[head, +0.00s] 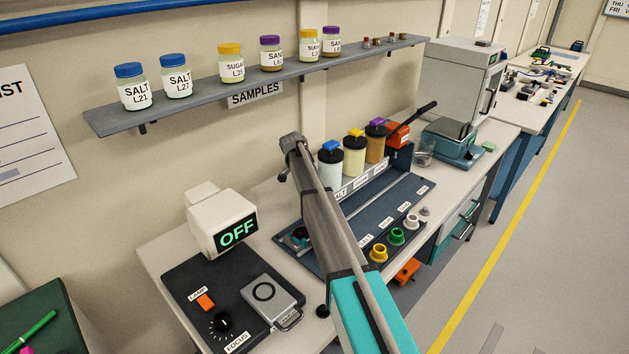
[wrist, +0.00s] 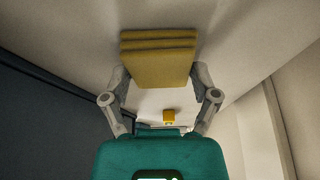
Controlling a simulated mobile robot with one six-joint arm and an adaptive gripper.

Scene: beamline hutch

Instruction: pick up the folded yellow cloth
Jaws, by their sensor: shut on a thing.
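The folded yellow cloth (wrist: 158,58) shows in the wrist view as a thick, layered block at the upper middle. My gripper (wrist: 160,80) has one finger at each side of its lower part and is shut on it. The cloth stands out beyond the fingertips. I cannot tell from this view whether it touches a surface. In the head view my arm crosses the bench, and neither the gripper nor the cloth can be made out.
A small yellow thing (wrist: 169,117) shows between the fingers. In the head view, the shelf (head: 205,94) holds several jars. The bench carries a console with an OFF display (head: 237,233), a dark rack (head: 350,215) and a teal balance (head: 450,145). Open floor (head: 545,230) lies right.

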